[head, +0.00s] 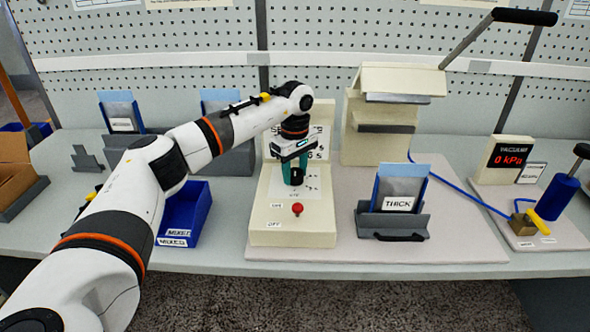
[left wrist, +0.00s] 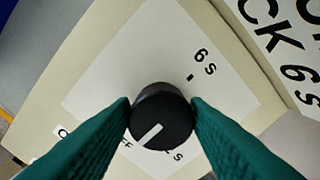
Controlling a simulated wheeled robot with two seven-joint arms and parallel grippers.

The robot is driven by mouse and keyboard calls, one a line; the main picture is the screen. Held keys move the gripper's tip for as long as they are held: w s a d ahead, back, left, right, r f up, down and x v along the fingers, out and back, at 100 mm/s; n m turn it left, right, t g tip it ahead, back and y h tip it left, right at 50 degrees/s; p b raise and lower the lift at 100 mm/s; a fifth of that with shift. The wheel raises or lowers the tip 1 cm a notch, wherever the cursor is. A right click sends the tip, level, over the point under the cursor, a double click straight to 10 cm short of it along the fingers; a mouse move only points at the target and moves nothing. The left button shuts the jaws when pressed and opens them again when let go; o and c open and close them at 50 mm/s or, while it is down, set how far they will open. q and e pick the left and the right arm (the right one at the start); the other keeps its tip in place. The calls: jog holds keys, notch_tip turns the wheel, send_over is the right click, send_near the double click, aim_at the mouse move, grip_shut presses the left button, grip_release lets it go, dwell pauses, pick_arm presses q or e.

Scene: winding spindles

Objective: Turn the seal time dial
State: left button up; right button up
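The seal time dial (left wrist: 162,118) is a round black knob with a white pointer line, on a pale plate of the cream control box (head: 262,215). In the left wrist view its pointer aims to the lower left, near a partly hidden label ending in "FF". A "6 S" label (left wrist: 204,61) with a tick mark lies to the upper right; another label below the knob is partly hidden. My left gripper (head: 295,172) reaches down over the box, its green fingers against opposite sides of the knob. My right gripper is not in view.
A red button (head: 297,208) sits in front of the dial. A holder (head: 393,222) with a pouch marked THICK stands right of the box, before the cream sealer (head: 378,135) with its raised lever. A blue bin (head: 188,213) is to the left. A vacuum display (head: 507,156) reads 0 kPa.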

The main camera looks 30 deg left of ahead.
pick_arm(q)
jog(key=c, duration=0.5)
